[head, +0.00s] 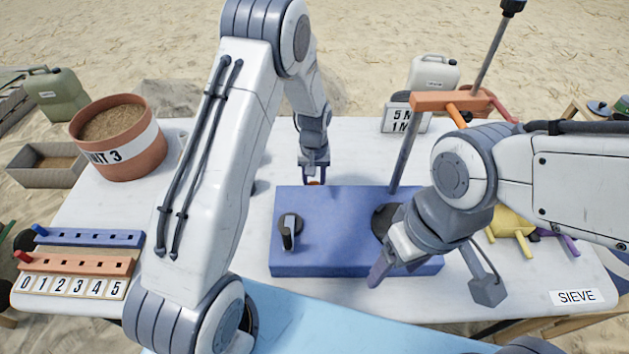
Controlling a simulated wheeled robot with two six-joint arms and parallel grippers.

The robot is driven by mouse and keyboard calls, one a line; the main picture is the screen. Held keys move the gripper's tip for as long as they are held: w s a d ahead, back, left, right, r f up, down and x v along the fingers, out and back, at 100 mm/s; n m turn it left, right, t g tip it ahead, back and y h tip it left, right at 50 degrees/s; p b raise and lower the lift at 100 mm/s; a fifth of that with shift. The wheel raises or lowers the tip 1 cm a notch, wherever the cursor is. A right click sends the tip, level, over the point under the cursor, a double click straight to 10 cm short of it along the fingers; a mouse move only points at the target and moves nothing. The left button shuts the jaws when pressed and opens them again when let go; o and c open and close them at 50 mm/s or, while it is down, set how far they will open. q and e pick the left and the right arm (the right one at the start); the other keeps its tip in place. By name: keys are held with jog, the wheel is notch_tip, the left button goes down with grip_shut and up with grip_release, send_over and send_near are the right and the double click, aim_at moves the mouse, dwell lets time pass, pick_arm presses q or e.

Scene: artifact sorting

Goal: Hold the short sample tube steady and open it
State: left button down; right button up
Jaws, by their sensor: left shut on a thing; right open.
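My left gripper (314,176) points down at the back edge of the blue block (340,262). It is shut on a small orange-red thing (315,183), of which only a sliver shows. I cannot tell whether this is the short sample tube or its cap; the gripper and block hide the rest. My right gripper (392,270) is open over the front right part of the block, its fingers tilted down and left. I see nothing between them, but its wrist hides part of the area. No other short sample tube can be made out.
A dark lever (290,232) and a dark round part (384,221) sit on the block. A tall rod with an orange crosspiece (450,101) rises behind my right arm. Numbered racks (85,263) lie left; a soil-filled pot (130,160) stands back left. A SIEVE label (577,297) lies right.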

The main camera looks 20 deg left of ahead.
pick_arm(q)
jog(key=shift+f, duration=0.1)
jog(key=shift+c, duration=2.3)
grip_release()
